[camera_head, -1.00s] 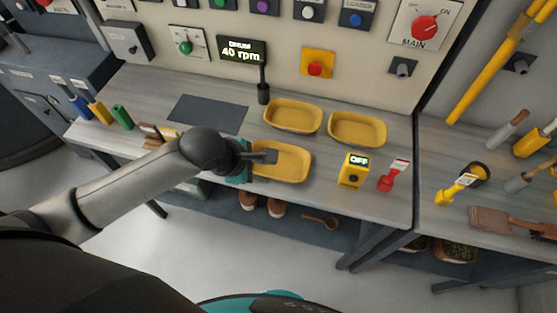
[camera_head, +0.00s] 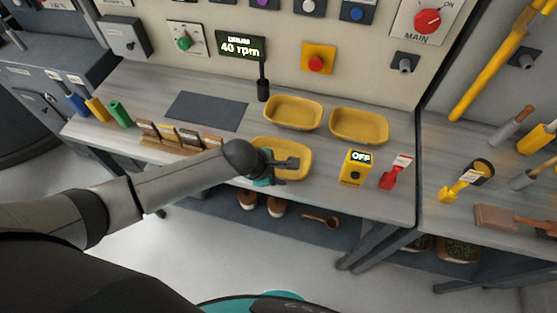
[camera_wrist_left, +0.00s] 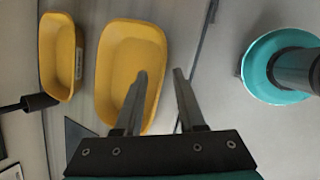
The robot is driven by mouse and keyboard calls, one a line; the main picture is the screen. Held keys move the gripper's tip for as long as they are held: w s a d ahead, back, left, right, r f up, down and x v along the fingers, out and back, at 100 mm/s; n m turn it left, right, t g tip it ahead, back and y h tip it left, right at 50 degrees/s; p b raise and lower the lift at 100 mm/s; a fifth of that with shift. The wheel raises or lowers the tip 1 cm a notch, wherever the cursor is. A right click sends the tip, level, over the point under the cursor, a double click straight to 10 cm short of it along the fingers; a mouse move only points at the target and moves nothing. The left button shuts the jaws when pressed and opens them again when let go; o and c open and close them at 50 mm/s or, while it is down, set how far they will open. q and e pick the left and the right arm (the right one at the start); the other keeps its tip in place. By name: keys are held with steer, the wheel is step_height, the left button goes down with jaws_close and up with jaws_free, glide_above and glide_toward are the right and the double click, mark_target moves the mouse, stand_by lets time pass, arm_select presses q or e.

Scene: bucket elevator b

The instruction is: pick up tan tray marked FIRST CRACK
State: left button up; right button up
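Three yellow-tan trays are on the bench, and I can read no FIRST CRACK marking. The front tray (camera_head: 302,149) lies nearest the bench's front edge, partly covered by my left gripper (camera_head: 296,163). A back left tray (camera_head: 293,111) and a back right tray (camera_head: 359,125) stand behind it. In the left wrist view, my left gripper (camera_wrist_left: 160,73) is open and empty. One finger overlaps the inside of the nearer tray (camera_wrist_left: 128,50), and the other shows just outside its right rim. Contact cannot be told. A farther tray (camera_wrist_left: 57,55) has a small unreadable side label. My right gripper is not in view.
A rack of cards (camera_head: 180,138) sits left. A dark mat (camera_head: 207,111) lies flat behind it.

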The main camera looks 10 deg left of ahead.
mark_target(286, 177)
arm_select(q)
steer(key=shift+b+x, duration=0.4)
steer(key=shift+x, duration=1.45)
jaws_close()
